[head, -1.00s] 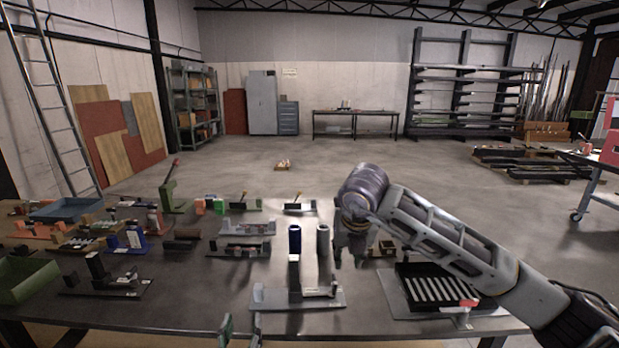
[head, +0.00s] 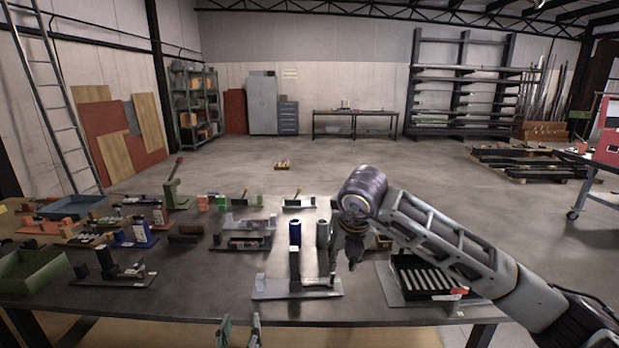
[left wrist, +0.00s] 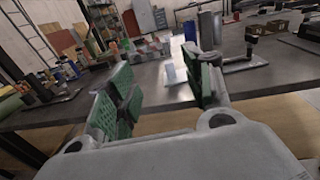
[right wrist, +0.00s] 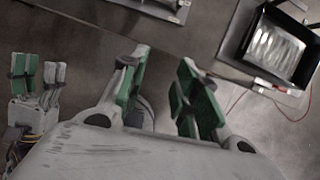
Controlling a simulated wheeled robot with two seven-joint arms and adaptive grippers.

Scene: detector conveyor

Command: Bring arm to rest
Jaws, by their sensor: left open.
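My left gripper (head: 240,332) is at the bottom of the head view, in front of the table's near edge. In the left wrist view its green-padded fingers (left wrist: 165,90) stand apart with nothing between them. My right gripper (head: 345,262) hangs fingers down over the table, just right of the upright fixture. In the right wrist view its green-padded fingers (right wrist: 162,92) are apart and nothing shows between them. That view also shows my left gripper at its left edge.
The dark table (head: 200,298) carries a fixture with an upright post (head: 295,264), a blue cylinder (head: 295,232), a grey cylinder (head: 322,234), a black slotted tray (head: 405,268) and a green bin (head: 38,273). Several other fixtures crowd its left side. The front middle is bare.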

